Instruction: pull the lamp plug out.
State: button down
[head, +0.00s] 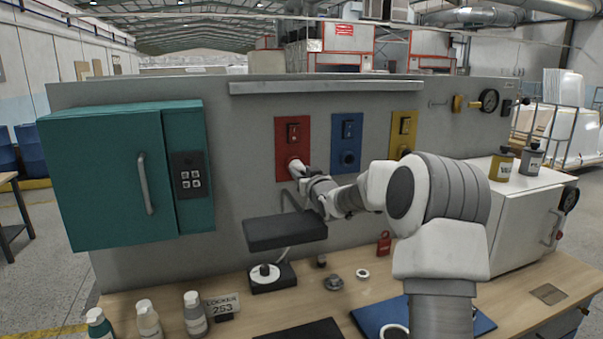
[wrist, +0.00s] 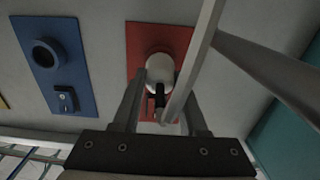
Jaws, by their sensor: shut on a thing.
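The white lamp plug (head: 295,164) sits at the socket of the red panel (head: 282,141); in the wrist view the plug (wrist: 160,68) shows against the red panel. My gripper (head: 302,171) is shut on the plug, with one finger on either side of it in the wrist view (wrist: 160,88). A dark cord end hangs from the plug between the fingers. I cannot tell whether the plug is fully seated. The desk lamp (head: 285,231), with a flat dark head, stands on the bench below the panel.
A blue panel (head: 347,130) and a yellow panel (head: 404,128) are to the right. A teal cabinet (head: 105,180) is at left, a white cabinet (head: 510,225) at right. Bottles (head: 195,314) stand on the bench. A grey bar (wrist: 190,65) crosses close to my gripper.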

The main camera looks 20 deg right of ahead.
jog(key=shift+s, duration=0.2)
jog(key=shift+s+b, duration=1.05)
jog(key=shift+s, duration=0.95)
jog(key=shift+s, duration=0.1)
jog(key=shift+s+b, duration=0.6)
jog(key=shift+s, duration=1.9)
